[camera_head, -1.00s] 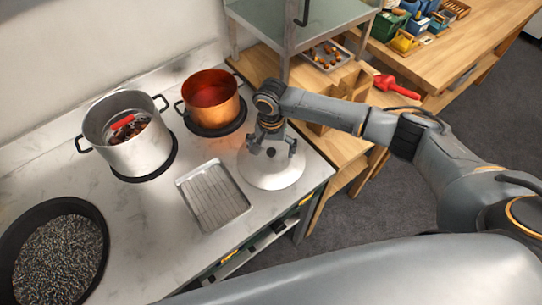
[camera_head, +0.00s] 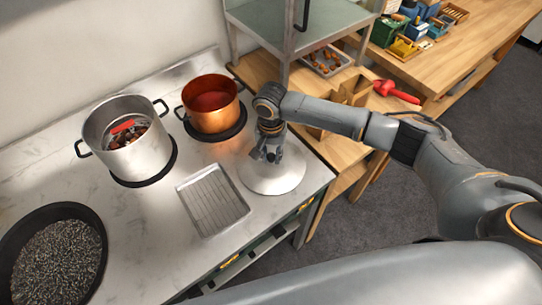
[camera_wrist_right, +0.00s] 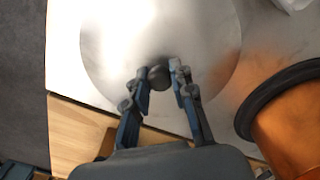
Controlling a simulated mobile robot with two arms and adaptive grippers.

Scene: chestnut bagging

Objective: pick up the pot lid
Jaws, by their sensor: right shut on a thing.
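The pot lid (camera_head: 285,181) is a round silver disc lying on the pale counter, to the right of the wire-racked tray. In the right wrist view the lid (camera_wrist_right: 110,45) shows with its dark round knob (camera_wrist_right: 158,77) near the fingertips. My right gripper (camera_head: 267,157) is over the lid, shut on its knob; in the wrist view the two fingers (camera_wrist_right: 160,78) stand on either side of the knob. In the head view the gripper hides the knob. My left gripper is in neither view.
A steel pot (camera_head: 140,155) holding chestnuts and a red-handled tool stands at left. A copper pot (camera_head: 213,122) stands close behind the lid. The metal tray (camera_head: 213,200) lies left of it. A wide black pan (camera_head: 98,235) is at front left.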

